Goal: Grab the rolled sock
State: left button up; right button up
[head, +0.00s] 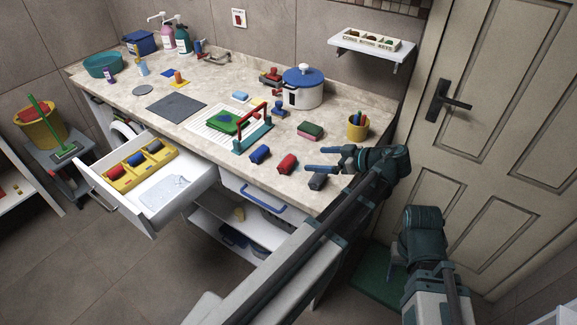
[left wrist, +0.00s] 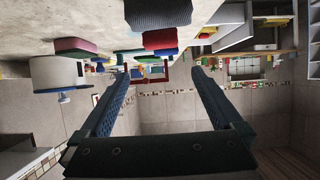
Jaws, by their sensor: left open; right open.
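Several small rolled bundles that look like socks lie along the counter's front: a blue one (head: 260,154), a red one (head: 287,164) and a dark grey one (head: 318,181). My left gripper (head: 314,159) is open and empty above the counter, its fingers pointing left, close to the dark grey bundle. In the left wrist view the dark grey bundle (left wrist: 158,13), the red one (left wrist: 160,39) and part of the blue one (left wrist: 166,52) lie beyond the open fingers (left wrist: 160,72). My right gripper (head: 394,266) is low by the door, mostly hidden by its arm.
An open drawer (head: 190,190) holds a yellow divided tray (head: 122,184) with rolled pieces. A door (head: 490,130) is at right.

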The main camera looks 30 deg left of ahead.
pick_arm(q)
jog(key=b, duration=0.2)
send_near(290, 160)
jog(key=shift+x, duration=1.2)
jog(key=shift+a+r, duration=0.1)
jog(key=shift+a, duration=0.5)
jog(key=b+x, duration=0.1)
jog(key=x, duration=0.1)
jog(key=f+b+x, duration=0.1)
jog(key=x, duration=0.1)
jog(key=shift+a+f+b, duration=0.1)
jog(key=shift+f+b, duration=0.05)
jog(key=shift+b, duration=0.25)
jog(key=shift+a, duration=0.25)
jog(key=c, duration=1.1)
